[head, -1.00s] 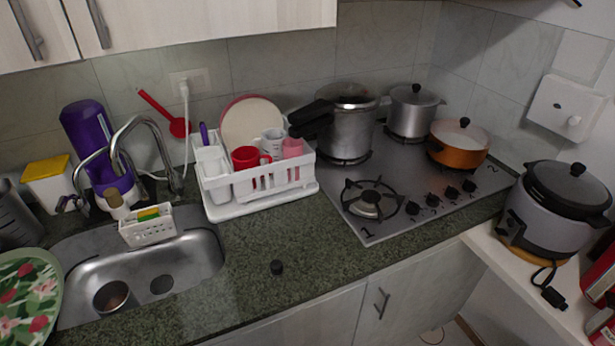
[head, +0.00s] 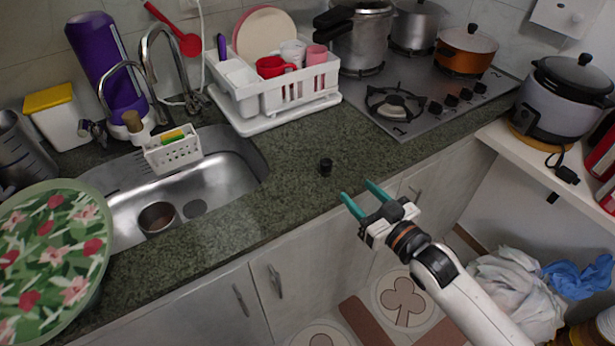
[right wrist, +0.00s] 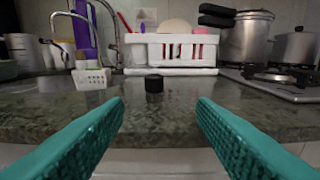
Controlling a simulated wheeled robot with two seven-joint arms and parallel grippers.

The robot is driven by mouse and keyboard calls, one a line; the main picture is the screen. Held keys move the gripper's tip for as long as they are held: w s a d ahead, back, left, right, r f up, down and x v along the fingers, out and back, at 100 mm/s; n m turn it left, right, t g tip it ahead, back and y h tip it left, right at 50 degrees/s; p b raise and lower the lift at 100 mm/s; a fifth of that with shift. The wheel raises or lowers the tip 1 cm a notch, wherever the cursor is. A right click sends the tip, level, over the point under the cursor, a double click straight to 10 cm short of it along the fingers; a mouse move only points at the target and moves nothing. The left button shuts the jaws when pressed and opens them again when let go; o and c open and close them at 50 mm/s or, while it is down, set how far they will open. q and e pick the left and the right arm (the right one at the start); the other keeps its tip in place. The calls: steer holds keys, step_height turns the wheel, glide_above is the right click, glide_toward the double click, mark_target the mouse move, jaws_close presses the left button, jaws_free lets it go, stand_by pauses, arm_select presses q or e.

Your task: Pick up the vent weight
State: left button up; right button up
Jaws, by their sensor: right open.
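The vent weight is a small black cylinder (head: 325,167) that stands on the green stone counter (head: 290,165) near its front edge. In the right wrist view the vent weight (right wrist: 154,84) stands ahead, near the middle, between the lines of the two fingers. My right gripper (head: 359,197) has teal fingers and is open and empty, just in front of the counter's edge. It is apart from the vent weight, to its lower right in the head view. The fingers also show in the right wrist view (right wrist: 160,125). My left gripper is not in view.
A white dish rack (head: 270,105) stands behind the vent weight. The sink (head: 225,165) with a metal cup (head: 157,217) is to the left. The stove (head: 420,105) with pots is to the right. The counter around the vent weight is clear.

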mark_target(330, 167)
steer(key=x, duration=0.4)
steer(key=r+p+x, duration=0.1)
steer(key=x, duration=0.1)
steer(key=shift+a, duration=0.1)
steer(key=x, duration=0.2)
steer(key=p+x, duration=0.1)
steer(key=x, duration=0.2)
steer(key=shift+s+a, duration=0.1)
steer(key=shift+a, duration=0.35)
steer(key=shift+w+a+f, duration=0.15)
steer(key=shift+w+a, duration=0.05)
steer(key=shift+w, duration=0.05)
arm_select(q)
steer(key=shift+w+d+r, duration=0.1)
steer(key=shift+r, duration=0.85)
arm_select(e)
jaws_close()
